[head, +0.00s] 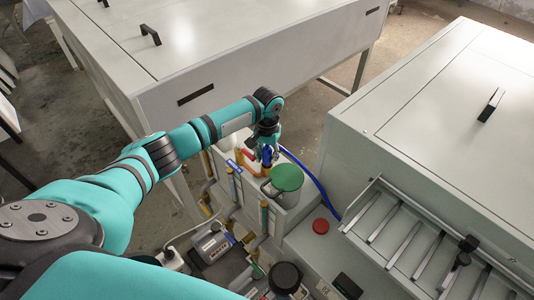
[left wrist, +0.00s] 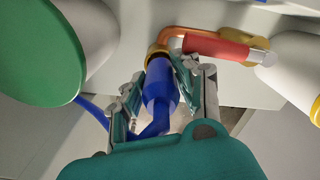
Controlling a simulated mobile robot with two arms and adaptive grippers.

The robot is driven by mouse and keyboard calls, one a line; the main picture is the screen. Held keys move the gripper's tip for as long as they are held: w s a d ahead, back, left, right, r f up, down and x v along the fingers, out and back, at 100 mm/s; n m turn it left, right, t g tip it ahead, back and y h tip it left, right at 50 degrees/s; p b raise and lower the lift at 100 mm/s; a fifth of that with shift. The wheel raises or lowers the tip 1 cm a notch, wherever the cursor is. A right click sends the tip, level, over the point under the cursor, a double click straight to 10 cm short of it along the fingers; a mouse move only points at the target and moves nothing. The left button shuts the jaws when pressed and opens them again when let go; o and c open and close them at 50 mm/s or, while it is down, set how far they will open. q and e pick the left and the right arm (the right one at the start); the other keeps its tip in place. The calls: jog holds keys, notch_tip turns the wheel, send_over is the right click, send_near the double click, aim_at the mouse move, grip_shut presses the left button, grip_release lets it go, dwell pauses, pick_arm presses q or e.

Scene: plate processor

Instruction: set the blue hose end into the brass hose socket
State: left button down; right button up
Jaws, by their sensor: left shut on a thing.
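My left gripper (head: 266,150) is over the white unit in the head view. In the left wrist view its two fingers (left wrist: 160,78) are shut on the blue hose end (left wrist: 161,92), one on each side. The hose end points at the brass hose socket (left wrist: 156,50) and its front meets the socket's mouth. How deep it sits inside, I cannot tell. A copper elbow pipe (left wrist: 180,33) joins the socket. The blue hose (head: 322,193) curves away to the right and down in the head view. The fingers and arm hide most of the socket there. My right gripper is not in view.
A green-lidded container (head: 287,177) stands close to the gripper; it also shows in the left wrist view (left wrist: 40,50). A red-handled valve (left wrist: 215,48) is beside the socket. A red button (head: 320,226), a slotted rack (head: 400,236) and large grey cabinets (head: 430,130) surround the spot.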

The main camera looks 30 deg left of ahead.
aim_at(267, 148)
pick_arm(q)
jog(key=c, duration=0.9)
grip_release()
jog(key=shift+o, duration=0.3)
jog(key=o, duration=0.6)
notch_tip(267, 148, up, 6)
jog(key=p, duration=0.7)
jog(key=shift+r, duration=0.1)
